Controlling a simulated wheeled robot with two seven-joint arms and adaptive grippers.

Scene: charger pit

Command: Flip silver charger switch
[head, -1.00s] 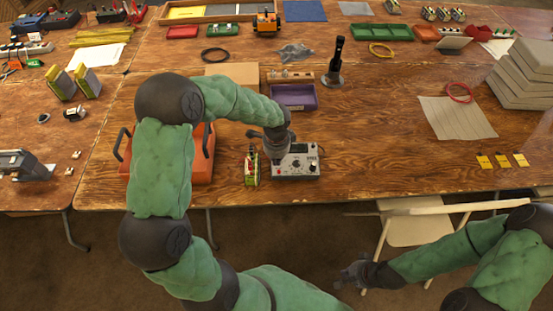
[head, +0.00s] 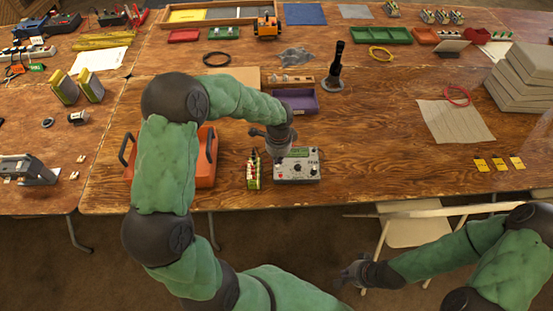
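My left gripper (head: 268,142) is at the charger's upper left corner and hides that part. I cannot tell whether it touches the charger or whether its fingers are apart. The charger's switch is too small to make out. My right gripper (head: 348,275) is low, in front of the table, away from the charger; its finger state is unclear.
An orange case (head: 206,158) is partly behind my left arm. A folding chair (head: 410,232) stands in front. Table right of the charger is clear.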

